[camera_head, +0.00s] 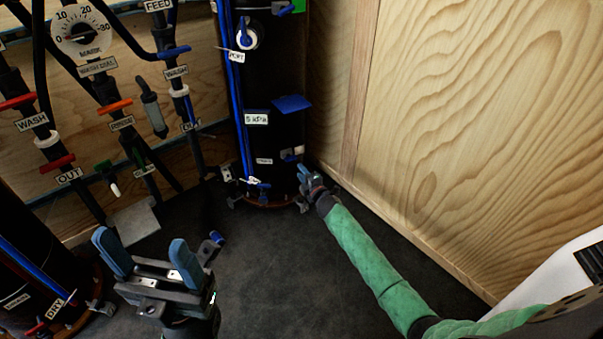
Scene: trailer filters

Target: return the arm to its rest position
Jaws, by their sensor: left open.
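My left gripper (143,247) is at the lower left, above the dark floor. Its two blue-grey fingers point up and away and stand wide apart. I see nothing between them, and it touches no valve or pipe. Its arm is mostly cut off by the bottom edge. My right gripper is not in view.
A tall black filter column (270,95) with blue levers stands behind. A green hose (365,250) runs from its foot to the lower right. Labelled pipes (120,120) fill the upper left; another dark column (35,255) stands lower left.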

